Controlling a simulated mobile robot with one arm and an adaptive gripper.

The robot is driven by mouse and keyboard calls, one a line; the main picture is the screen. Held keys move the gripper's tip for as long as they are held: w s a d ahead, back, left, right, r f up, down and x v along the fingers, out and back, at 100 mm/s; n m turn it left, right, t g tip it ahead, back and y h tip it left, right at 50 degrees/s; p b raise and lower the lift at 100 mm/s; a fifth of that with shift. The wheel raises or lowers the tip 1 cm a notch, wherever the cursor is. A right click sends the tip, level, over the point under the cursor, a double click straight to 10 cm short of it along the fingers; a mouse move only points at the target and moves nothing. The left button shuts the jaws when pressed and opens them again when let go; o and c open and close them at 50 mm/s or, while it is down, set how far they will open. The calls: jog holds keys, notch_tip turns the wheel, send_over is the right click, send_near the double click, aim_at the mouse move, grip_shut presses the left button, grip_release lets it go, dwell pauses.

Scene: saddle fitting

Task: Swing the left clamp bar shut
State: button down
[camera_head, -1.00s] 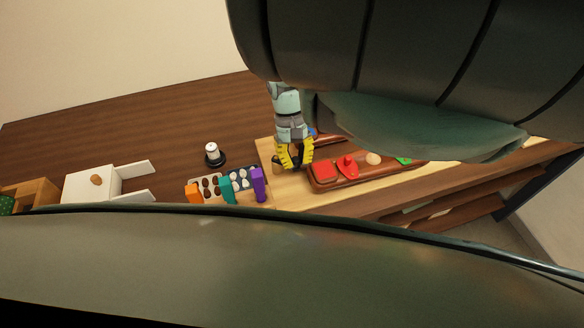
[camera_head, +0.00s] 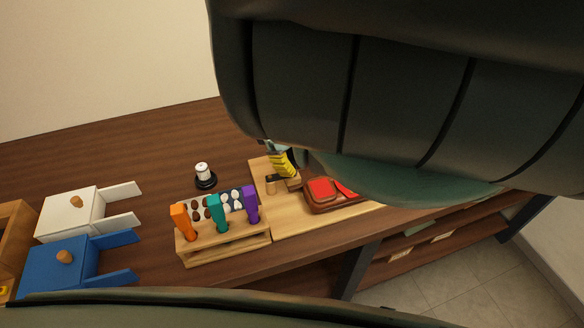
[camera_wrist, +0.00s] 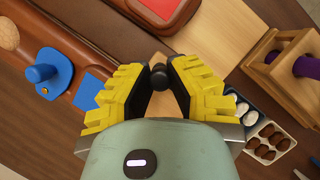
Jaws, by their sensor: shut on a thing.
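My gripper (camera_wrist: 157,85), with yellow stepped fingers, is shut on a dark round knob (camera_wrist: 158,72) over the pale wooden board in the wrist view. The knob seems to belong to the left clamp bar, but the bar itself is mostly hidden by the fingers. A red-brown base with a red insert (camera_wrist: 147,8) lies just beyond the fingertips. In the head view my gripper (camera_head: 284,166) is partly hidden by my own body, at the left of the red-brown base (camera_head: 318,207) with red pieces on it.
A rack with orange, teal and purple handles (camera_head: 217,223) stands left of the pale board (camera_head: 300,225). A black-and-white round item (camera_head: 204,174) stands behind it. White (camera_head: 72,213) and blue (camera_head: 60,268) boxes are at far left. A blue piece (camera_wrist: 52,74) sits left in the wrist view.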

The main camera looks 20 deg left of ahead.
jog(key=shift+w, duration=0.1)
dwell(0.5)
jog(key=c, duration=0.9)
grip_release()
jog(key=shift+o, duration=0.2)
jog(key=s+v, duration=0.1)
jog(key=v, duration=1)
jog(key=shift+w+a+r, duration=0.2)
jog(key=shift+w+r, duration=0.2)
